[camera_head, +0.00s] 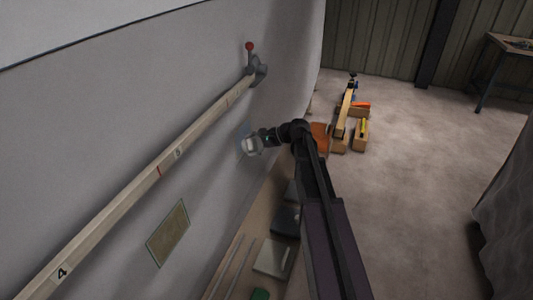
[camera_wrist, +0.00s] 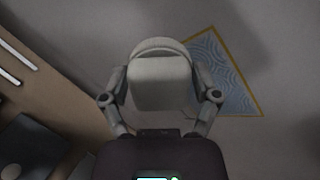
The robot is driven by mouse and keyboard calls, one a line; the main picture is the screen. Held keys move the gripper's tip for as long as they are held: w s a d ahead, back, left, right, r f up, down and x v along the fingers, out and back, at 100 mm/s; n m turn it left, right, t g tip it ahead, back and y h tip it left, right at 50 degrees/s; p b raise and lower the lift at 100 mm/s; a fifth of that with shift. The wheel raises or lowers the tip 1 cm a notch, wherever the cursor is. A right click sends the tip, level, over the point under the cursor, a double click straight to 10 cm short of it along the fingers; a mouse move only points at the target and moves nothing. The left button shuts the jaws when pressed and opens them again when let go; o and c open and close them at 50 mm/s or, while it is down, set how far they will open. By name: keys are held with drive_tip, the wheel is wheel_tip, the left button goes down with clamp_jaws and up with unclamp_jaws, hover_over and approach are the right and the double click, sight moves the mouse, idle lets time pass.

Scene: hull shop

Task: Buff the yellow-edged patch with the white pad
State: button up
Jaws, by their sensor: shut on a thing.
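My gripper (camera_head: 265,139) reaches to the hull wall and is shut on a white pad (camera_wrist: 160,82), which sits between its two fingers. The pad also shows as a small pale block in the head view (camera_head: 251,145). A blue patch with wavy lines and a yellow edge (camera_wrist: 238,84) lies on the grey hull, right of the pad in the wrist view. The pad and a finger cover part of its left side. In the head view the patch (camera_head: 242,136) is small and partly behind the pad. I cannot tell whether the pad touches the hull.
A long numbered batten (camera_head: 150,180) runs up to a grey clamp with a red knob (camera_head: 257,70). A bench (camera_head: 238,270) with blocks stands below. Wooden pieces (camera_head: 345,125) lie on the floor.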

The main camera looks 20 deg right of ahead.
drive_tip(key=w+d+f+m+t+y+b, duration=0.2)
drive_tip(key=w+d+f+t+b, duration=0.1)
drive_tip(key=d+b, duration=0.4)
drive_tip(key=shift+w+f+m+t+y+b, duration=0.15)
drive_tip(key=shift+w+m+t+y+b, duration=0.3)
drive_tip(key=shift+t+b, duration=0.9)
drive_tip(key=shift+w+d, duration=0.1)
drive_tip(key=shift+x, duration=3)
drive_tip(key=shift+f, duration=0.1)
drive_tip(key=o, duration=0.4)
drive_tip(key=c, duration=0.5)
